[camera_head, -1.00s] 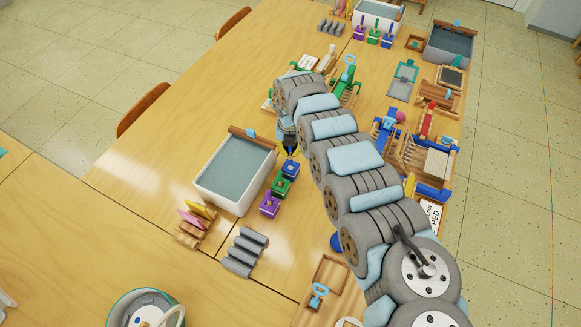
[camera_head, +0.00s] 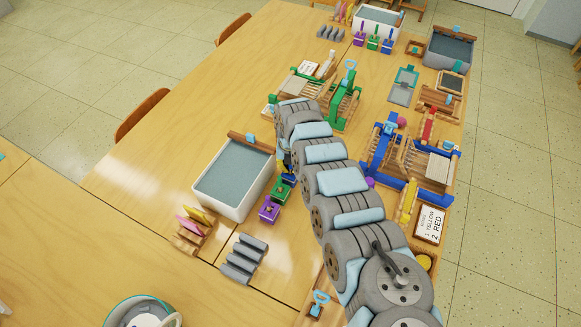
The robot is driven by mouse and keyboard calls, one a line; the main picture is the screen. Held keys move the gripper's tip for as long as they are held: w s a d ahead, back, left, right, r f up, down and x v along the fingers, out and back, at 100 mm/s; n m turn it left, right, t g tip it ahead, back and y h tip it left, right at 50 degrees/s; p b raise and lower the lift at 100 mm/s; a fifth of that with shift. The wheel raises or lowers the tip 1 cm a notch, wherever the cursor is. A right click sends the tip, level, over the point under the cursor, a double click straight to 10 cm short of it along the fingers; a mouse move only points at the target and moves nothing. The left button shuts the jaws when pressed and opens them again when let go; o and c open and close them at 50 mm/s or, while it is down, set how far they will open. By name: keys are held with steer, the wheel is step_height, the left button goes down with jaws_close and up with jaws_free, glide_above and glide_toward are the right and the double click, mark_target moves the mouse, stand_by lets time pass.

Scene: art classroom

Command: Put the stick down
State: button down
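My gripper (camera_head: 285,160) points down just right of the near white tub (camera_head: 234,178), at the small blue box (camera_head: 288,178). My arm hides most of it, so I cannot tell how its fingers stand or whether a stick is between them. No stick can be made out with certainty at the gripper. A green box (camera_head: 281,191) and a purple box (camera_head: 269,210), each with an upright peg, stand in a row toward the front from the blue one.
A grey ridged rack (camera_head: 243,259) and a wooden rack with coloured pieces (camera_head: 193,229) stand in front of the tub. Green (camera_head: 343,100) and blue (camera_head: 380,148) frames stand beyond and right of my arm. The table's left part is clear.

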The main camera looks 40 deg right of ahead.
steer(key=c, duration=1.2)
jaws_free()
steer(key=shift+c, duration=0.2)
step_height(320, 180, up, 12)
steer(key=shift+r+p, duration=0.1)
steer(key=shift+p, duration=1.05)
